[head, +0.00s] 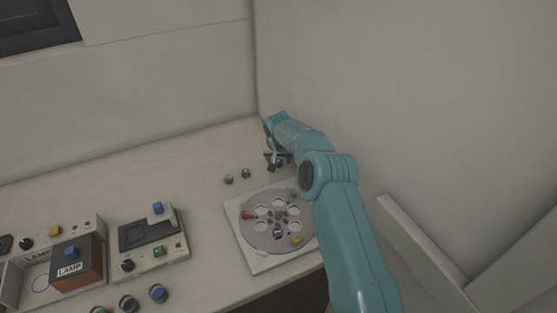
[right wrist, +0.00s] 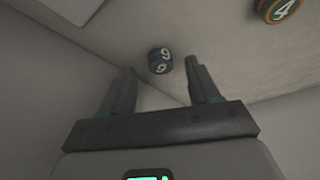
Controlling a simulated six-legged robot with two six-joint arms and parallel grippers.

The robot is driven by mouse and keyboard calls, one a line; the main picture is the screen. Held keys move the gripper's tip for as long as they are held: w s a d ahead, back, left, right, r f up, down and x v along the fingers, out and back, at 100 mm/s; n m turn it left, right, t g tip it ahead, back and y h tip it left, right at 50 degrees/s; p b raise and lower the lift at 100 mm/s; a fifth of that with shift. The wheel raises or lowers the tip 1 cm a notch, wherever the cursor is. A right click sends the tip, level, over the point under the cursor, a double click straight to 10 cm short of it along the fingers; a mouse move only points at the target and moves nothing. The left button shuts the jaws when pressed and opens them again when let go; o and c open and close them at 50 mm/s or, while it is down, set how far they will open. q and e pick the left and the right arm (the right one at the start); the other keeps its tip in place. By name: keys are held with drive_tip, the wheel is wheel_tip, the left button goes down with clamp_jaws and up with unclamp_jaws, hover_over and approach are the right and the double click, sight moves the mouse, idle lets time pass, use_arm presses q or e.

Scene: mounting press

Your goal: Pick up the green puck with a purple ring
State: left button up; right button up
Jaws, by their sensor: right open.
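No puck shows a clear purple ring. In the right wrist view a small dark puck (right wrist: 160,60) with white digits lies beyond and between my fingertips; its ring colour is too dark to tell. A green puck with an orange ring and a 4 (right wrist: 279,10) is at the top right corner. In the head view two small pucks, one grey (head: 228,179) and one greenish (head: 246,173), stand behind the turntable. My right gripper (head: 276,162) is at the back right of the table, partly hidden by its arm. Its fingers (right wrist: 162,68) are apart and empty. My left gripper is out of view.
A grey turntable with several holes on a white plate (head: 239,228) is beside my right arm; a dark purple piece (head: 278,232) sits in it. Walls stand close behind and right.

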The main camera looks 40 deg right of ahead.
drive_tip(key=shift+x, duration=0.85)
drive_tip(key=shift+r, duration=0.1)
drive_tip(key=shift+c, duration=0.9)
drive_tip(key=c, duration=0.9)
drive_tip(key=shift+c, duration=0.2)
wheel_tip(320, 180, up, 12)
wheel_tip(320, 180, up, 6)
drive_tip(key=p, duration=0.4)
hover_over(278, 162)
drive_tip(key=shift+s+r+p, duration=0.1)
drive_tip(key=shift+r+p, duration=0.7)
drive_tip(key=shift+r, duration=0.2)
